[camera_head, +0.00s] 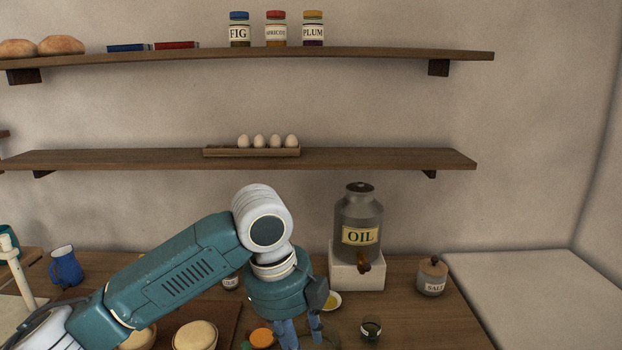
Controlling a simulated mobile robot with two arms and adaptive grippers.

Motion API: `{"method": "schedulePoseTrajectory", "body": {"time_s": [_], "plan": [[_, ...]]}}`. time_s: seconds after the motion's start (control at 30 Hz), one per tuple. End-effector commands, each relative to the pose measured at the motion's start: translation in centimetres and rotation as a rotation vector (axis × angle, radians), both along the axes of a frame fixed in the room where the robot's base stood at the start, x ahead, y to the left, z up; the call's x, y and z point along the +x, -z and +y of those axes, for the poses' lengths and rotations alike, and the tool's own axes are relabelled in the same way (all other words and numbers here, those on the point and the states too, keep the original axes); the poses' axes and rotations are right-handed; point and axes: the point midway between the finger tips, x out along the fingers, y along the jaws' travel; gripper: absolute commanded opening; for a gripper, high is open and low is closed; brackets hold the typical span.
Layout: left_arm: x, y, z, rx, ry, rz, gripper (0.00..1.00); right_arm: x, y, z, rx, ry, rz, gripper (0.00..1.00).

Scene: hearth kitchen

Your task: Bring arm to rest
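My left arm comes in from the left over the counter. Its teal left gripper (301,333) points down at the bottom centre of the head view. Its two blue fingers stand apart, and I see nothing held between them. The fingertips are close to the bottom edge of the picture, so whether they touch anything below cannot be told. My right gripper is not in view.
A grey oil urn (359,217) stands on a white block (357,270) right of the gripper. Nearby are a small dish (336,301), a dark little jar (371,330), an orange item (262,338) and a salt pot (432,277). A blue jug (66,267) stands left. Shelves hang above.

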Motion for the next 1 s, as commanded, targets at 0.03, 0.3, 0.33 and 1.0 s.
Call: {"method": "schedulePoseTrajectory", "body": {"time_s": [0.03, 0.3, 0.33, 1.0], "plan": [[-0.2, 0.5, -0.3, -0.010, -0.007, 0.005, 0.41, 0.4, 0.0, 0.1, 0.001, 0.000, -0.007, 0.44], [-1.2, 3.3, -1.6, -0.071, -0.093, 0.025, 0.41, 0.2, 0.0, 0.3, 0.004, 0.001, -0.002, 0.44], [-1.4, 3.7, -1.8, -0.081, -0.106, 0.028, 0.41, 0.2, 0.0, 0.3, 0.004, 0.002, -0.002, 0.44], [-9.0, 17.4, -2.1, -0.477, -1.053, 0.244, 0.41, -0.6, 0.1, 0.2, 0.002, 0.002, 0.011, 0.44]]}}
